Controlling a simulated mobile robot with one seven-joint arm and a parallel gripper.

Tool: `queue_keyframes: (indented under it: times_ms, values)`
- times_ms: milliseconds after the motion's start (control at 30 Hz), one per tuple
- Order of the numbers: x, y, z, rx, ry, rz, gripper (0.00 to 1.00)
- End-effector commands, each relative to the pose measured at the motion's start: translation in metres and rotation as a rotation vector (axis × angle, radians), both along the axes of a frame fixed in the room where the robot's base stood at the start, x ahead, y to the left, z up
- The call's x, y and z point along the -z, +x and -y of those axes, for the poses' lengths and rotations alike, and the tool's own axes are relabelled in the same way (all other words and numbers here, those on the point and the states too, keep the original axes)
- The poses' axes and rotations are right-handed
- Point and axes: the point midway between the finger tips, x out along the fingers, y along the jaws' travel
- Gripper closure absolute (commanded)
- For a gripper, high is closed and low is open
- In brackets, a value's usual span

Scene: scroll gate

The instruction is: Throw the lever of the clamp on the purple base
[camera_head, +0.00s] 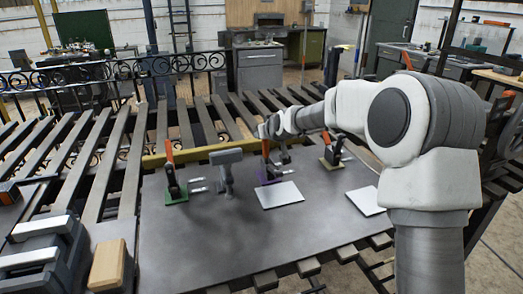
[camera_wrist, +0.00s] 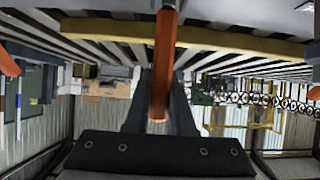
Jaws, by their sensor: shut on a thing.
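The clamp on the purple base (camera_head: 263,180) stands upright near the middle of the dark metal table. Its orange lever (camera_head: 265,148) points up. My gripper (camera_head: 268,131) is at the upper end of this lever. In the wrist view the orange lever (camera_wrist: 164,62) runs down from the top edge to between the dark fingers of my gripper (camera_wrist: 158,112). The fingers are shut on it. In the head view the fingertips are small, and the exact contact is hard to make out.
A clamp on a green base (camera_head: 176,195) stands to the left and one on an olive base (camera_head: 331,160) to the right, both with orange levers. A grey post (camera_head: 225,167) stands close left of the purple base. Pale plates (camera_head: 280,195) (camera_head: 367,200) lie in front.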

Motion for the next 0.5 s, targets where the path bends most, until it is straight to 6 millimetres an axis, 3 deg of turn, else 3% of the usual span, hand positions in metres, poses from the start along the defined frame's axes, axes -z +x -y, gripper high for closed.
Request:
queue_keyframes:
  times_ms: [33,500]
  values:
    - [0.009,-0.003,0.003,0.002,0.010,0.027,1.00]
    - [0.000,-0.020,0.009,0.001,0.093,0.221,1.00]
